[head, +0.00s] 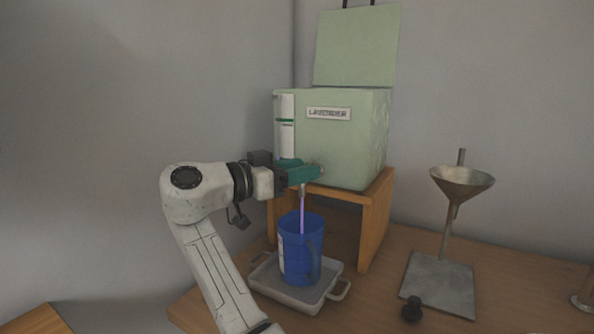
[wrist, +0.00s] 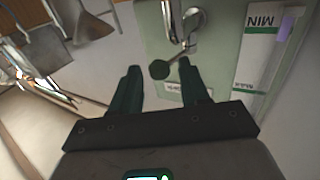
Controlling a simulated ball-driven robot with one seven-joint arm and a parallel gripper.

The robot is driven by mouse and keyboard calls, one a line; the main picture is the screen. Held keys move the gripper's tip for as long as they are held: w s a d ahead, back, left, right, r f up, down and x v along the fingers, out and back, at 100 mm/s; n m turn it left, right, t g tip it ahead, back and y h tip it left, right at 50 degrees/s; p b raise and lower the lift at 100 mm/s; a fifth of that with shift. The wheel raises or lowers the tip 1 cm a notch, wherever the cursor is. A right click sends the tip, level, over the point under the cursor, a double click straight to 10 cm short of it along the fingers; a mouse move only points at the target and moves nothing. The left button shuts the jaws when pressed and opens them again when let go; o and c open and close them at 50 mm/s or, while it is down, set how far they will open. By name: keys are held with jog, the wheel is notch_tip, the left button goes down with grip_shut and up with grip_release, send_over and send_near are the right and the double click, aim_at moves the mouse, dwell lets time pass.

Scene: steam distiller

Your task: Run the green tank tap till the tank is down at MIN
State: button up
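The pale green tank (head: 345,150) stands on a wooden stand with its lid (head: 356,48) raised. Its tap (head: 303,188) is running: a thin purple stream (head: 302,215) falls into a blue jug (head: 296,258). The exact level against the MIN line is hard to tell.
The jug stands upright on a grey tray (head: 337,290) with handles, under the tap. To the right a metal funnel (head: 462,182) hangs on a stand with a flat base (head: 440,285). A small black knob (head: 412,310) lies near the front. The wooden bench is otherwise mostly clear.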

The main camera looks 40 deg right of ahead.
jog(key=shift+o, duration=0.2)
jog(key=shift+a, duration=0.1)
jog(key=w+a, duration=0.1)
jog(key=a, duration=0.9)
jog(key=shift+w+a+p, duration=0.15)
jog(key=shift+a+p, duration=0.2)
